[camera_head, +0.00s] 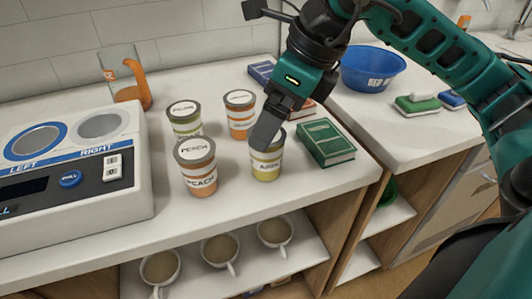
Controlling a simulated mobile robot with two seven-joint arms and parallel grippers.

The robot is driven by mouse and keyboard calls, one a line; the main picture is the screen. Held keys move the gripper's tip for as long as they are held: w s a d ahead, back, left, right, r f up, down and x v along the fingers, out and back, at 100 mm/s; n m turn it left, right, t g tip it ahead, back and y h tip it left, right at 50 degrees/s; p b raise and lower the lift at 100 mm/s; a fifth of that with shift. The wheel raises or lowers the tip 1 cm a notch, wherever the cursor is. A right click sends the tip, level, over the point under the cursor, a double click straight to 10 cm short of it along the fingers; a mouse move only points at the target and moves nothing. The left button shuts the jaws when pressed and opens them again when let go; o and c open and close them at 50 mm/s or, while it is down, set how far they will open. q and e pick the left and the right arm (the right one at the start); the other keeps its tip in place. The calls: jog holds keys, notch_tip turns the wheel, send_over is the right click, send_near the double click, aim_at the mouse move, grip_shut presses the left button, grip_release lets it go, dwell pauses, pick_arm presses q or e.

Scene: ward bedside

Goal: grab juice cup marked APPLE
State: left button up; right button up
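The cup that seems to be marked APPLE (266,165) stands upright on the white counter. It has a yellow body and a pale label, and its lid is partly hidden by my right gripper. My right gripper (266,138) comes down from the upper right, with a dark finger over the cup's top. Only one finger shows clearly, so I cannot tell its opening or whether it touches the cup. A cup marked PEACH (197,170) stands to the left. Behind are a green-banded cup (186,124) and an orange-banded cup (240,118), their labels unclear. My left gripper is not in view.
A two-plate device marked LEFT and RIGHT (75,190) fills the counter's left. A green book (325,142) lies close right of the yellow cup. A pitcher (122,75) and a blue bowl (372,70) stand behind. Several mugs (219,250) sit on the shelf below.

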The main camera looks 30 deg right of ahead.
aim_at(266, 154)
jog(key=x, duration=0.5)
jog(key=shift+w+d+f+b, duration=0.1)
jog(key=shift+d+f+b, duration=0.15)
jog(key=shift+d+b, duration=0.1)
jog(key=c, duration=1.2)
jog(key=shift+o, duration=0.2)
jog(key=shift+r, duration=0.15)
